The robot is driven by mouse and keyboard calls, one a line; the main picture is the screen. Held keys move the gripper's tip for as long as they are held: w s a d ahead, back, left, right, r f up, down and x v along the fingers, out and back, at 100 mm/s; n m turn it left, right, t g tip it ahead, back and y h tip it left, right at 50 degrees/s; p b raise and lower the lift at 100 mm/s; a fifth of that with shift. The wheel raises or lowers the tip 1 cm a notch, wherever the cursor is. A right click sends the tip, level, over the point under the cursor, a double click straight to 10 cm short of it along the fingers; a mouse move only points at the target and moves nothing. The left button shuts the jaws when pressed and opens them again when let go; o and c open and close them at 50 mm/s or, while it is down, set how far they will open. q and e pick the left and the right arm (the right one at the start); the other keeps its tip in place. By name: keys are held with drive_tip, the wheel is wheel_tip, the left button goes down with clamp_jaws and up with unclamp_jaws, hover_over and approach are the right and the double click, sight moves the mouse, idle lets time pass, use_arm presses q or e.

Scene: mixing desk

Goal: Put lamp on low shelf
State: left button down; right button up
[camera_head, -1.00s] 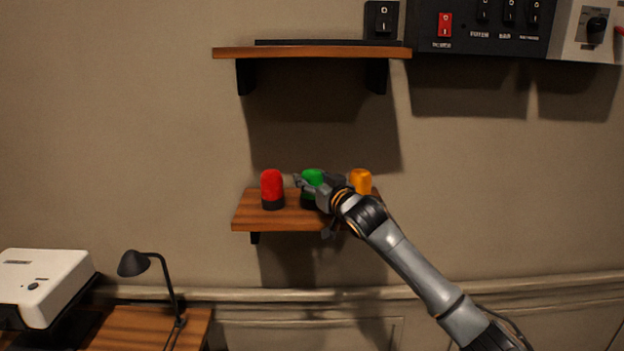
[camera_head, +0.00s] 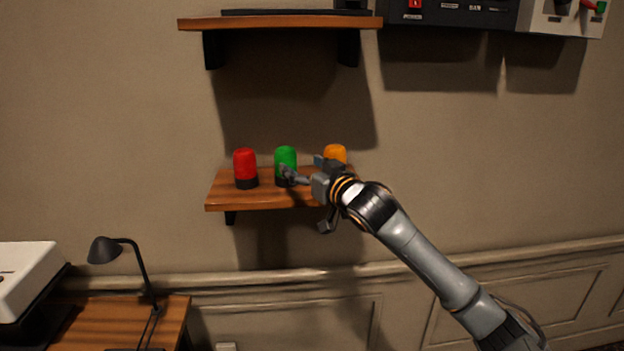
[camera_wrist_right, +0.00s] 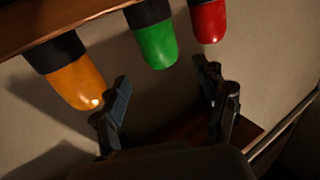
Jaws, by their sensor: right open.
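The green lamp (camera_head: 285,156) with a black base stands upright on the low wooden shelf (camera_head: 222,197), between a red lamp (camera_head: 245,160) and an orange lamp (camera_head: 335,153). My right gripper (camera_head: 308,199) is open and empty in front of the shelf, partly covering the green lamp's base and the orange lamp in the head view. In the right wrist view, the green lamp (camera_wrist_right: 156,43) appears beyond and between the open fingers (camera_wrist_right: 166,103), apart from them. The orange lamp (camera_wrist_right: 76,82) and red lamp (camera_wrist_right: 208,20) flank it. My left gripper is not in view.
A higher shelf (camera_head: 280,23) and a switch panel (camera_head: 450,14) are on the wall above. At lower left, a black desk lamp (camera_head: 104,250) stands on a wooden table (camera_head: 170,312) beside a white device (camera_head: 25,275). The wall right of the low shelf is clear.

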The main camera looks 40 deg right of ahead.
drive_tip(key=shift+s+a+b, duration=0.2)
drive_tip(key=shift+s+b, duration=0.2)
drive_tip(key=shift+s, duration=1.45)
